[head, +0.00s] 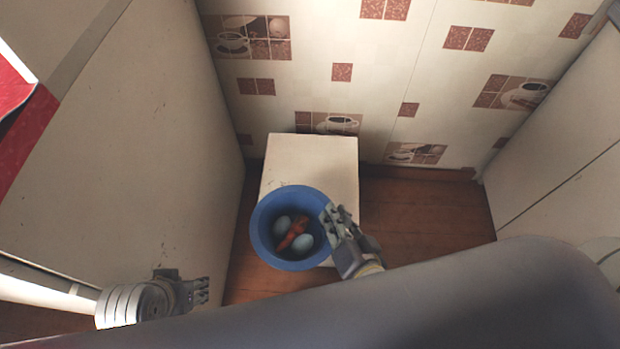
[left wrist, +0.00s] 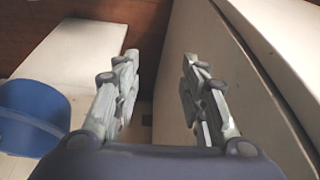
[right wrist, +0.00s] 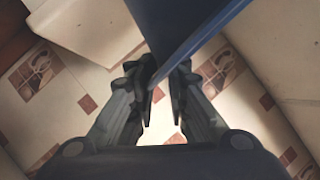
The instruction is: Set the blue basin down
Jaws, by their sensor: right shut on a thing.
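The blue basin (head: 264,249) holds two pale egg-like things (head: 303,242) and a reddish-orange thing (head: 292,232). In the head view it overlaps the front of a low white box (head: 320,160); I cannot tell whether it touches the box. My right gripper (head: 329,213) is shut on the basin's right rim. In the right wrist view the basin wall (right wrist: 190,30) runs between the fingers (right wrist: 160,85). My left gripper (head: 203,291) is empty, left of the basin. In the left wrist view its fingers (left wrist: 158,85) stand apart, and the basin (left wrist: 35,110) shows at the left.
A pale panel (head: 160,150) rises close on the left, with a red surface (head: 25,140) at its upper left. A tiled-pattern wall (head: 380,80) stands behind the box. Brown floor (head: 430,215) is clear to the right, up to a pale cabinet (head: 560,150).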

